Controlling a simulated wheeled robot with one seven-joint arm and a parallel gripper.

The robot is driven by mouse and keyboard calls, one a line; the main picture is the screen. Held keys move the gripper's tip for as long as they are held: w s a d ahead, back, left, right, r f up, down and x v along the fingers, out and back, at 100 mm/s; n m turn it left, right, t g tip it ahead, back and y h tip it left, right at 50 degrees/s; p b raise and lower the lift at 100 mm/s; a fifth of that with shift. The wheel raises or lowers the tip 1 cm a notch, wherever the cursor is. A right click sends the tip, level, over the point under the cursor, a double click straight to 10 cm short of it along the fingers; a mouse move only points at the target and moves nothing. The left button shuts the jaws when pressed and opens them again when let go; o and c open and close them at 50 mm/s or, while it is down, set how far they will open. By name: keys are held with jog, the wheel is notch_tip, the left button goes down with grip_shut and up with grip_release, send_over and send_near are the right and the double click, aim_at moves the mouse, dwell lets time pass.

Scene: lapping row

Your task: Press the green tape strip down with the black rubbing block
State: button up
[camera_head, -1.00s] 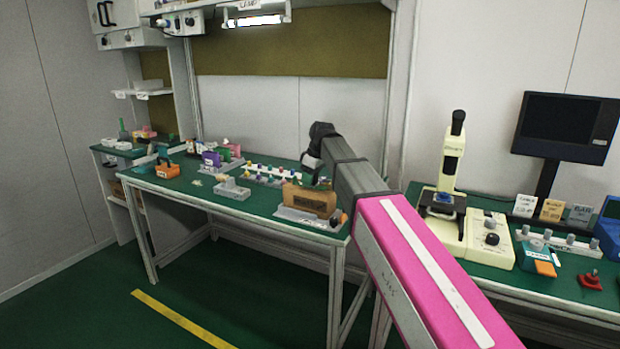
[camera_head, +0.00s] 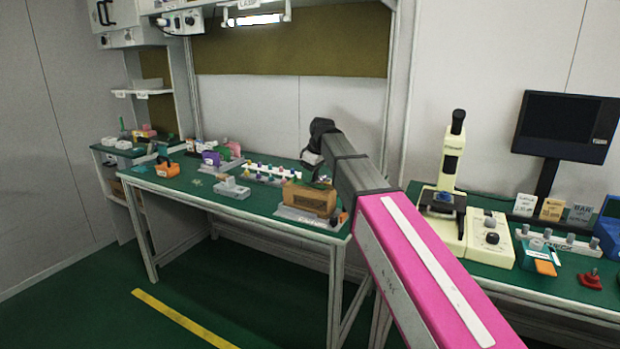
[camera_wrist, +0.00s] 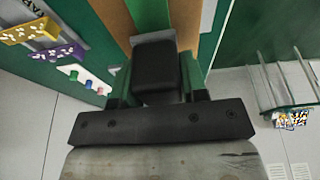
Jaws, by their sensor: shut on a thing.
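The black rubbing block (camera_wrist: 155,68) is held between the fingers of my gripper (camera_wrist: 156,88) in the wrist view. The green tape strip (camera_wrist: 149,14) lies on a brown wooden surface (camera_wrist: 112,18) just beyond the block, and the block covers part of the strip's line. I cannot tell whether the block touches the strip. In the head view the brown wooden piece (camera_head: 309,198) stands on a light base at the bench's right end, with my wrist above it. The strip and block are not clear there.
The green bench (camera_head: 180,187) carries an orange item (camera_head: 167,169), a grey block (camera_head: 232,188) and a row of coloured knobs (camera_head: 262,172). A cream microscope (camera_head: 450,180) and a dark monitor (camera_head: 566,127) stand at right.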

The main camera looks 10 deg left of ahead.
jog(key=shift+r, duration=2.9)
jog(key=shift+w, duration=0.1)
